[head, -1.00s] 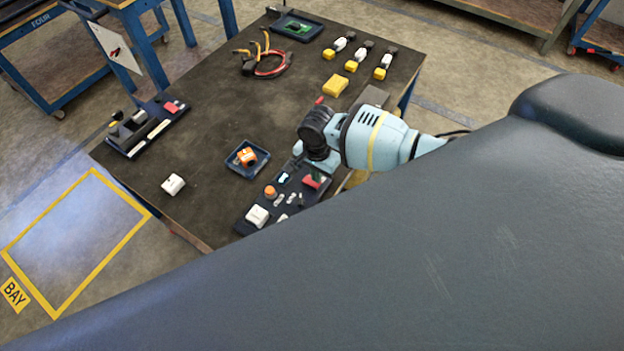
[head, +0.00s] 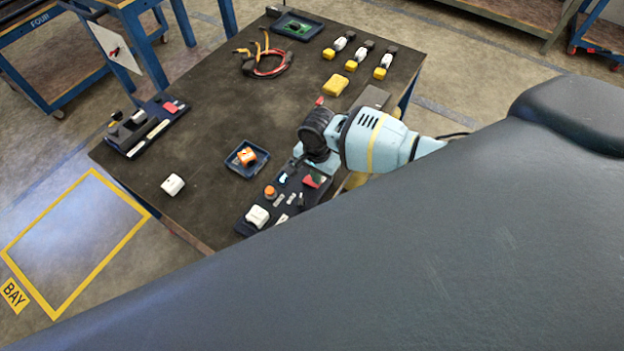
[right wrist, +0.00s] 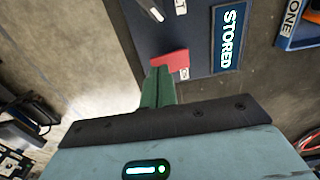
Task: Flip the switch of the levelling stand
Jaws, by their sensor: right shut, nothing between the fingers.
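A dark stand (head: 266,228) with small parts on its top lies along the table's near edge in the head view. Its red switch (head: 312,181) is at the end by my right gripper. In the right wrist view the red switch (right wrist: 171,60) sits on the dark panel (right wrist: 196,50), just beyond the tips of my right gripper (right wrist: 158,72). The green fingers are shut with nothing between them, and the tips touch or nearly touch the switch. I cannot tell which way the switch is set. My left gripper is not in view.
A second dark stand (head: 134,142) with a red part is at the table's left edge. A blue tray (head: 233,166) with an orange part and a white block (head: 173,185) are left of my gripper. Cables (head: 265,62) lie farther back. The table's middle is clear.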

